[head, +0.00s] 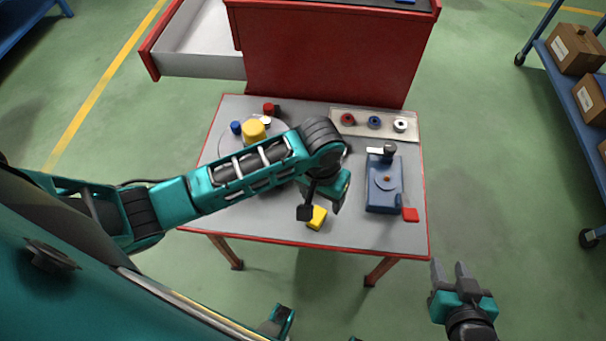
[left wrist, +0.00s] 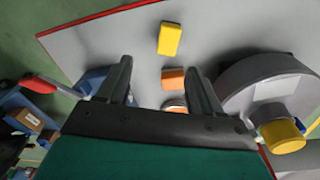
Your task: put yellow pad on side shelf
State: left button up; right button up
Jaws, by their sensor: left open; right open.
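The yellow pad (head: 317,217) is a small block lying on the grey table near its front edge. In the left wrist view the yellow pad (left wrist: 169,39) lies beyond the fingertips, clear of them. My left gripper (head: 321,207) is open and empty, pointing down over the table close to the pad. Its two fingers (left wrist: 160,75) show apart in the left wrist view. My right gripper (head: 449,266) is open and empty, off the table's front right corner. A blue shelf rack (head: 557,82) with cardboard boxes stands at the right.
A blue device (head: 383,184) with a red handle (head: 410,215) stands right of the pad. A round grey disc (left wrist: 272,84) with a yellow cylinder (left wrist: 283,136) is on the table. An orange block (left wrist: 172,78) lies near the pad. A red cabinet (head: 330,55) stands behind, its drawer (head: 200,40) open.

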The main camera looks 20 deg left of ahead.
pick_arm(q)
jog(key=s+a+m+t+h, duration=0.1)
jog(key=s+a+t, duration=0.4)
jog(key=a+t, duration=0.3)
jog(key=shift+s+t, duration=0.2)
jog(key=shift+t, duration=1)
jog(key=shift+d+r, duration=0.1)
jog(key=shift+r, duration=0.05)
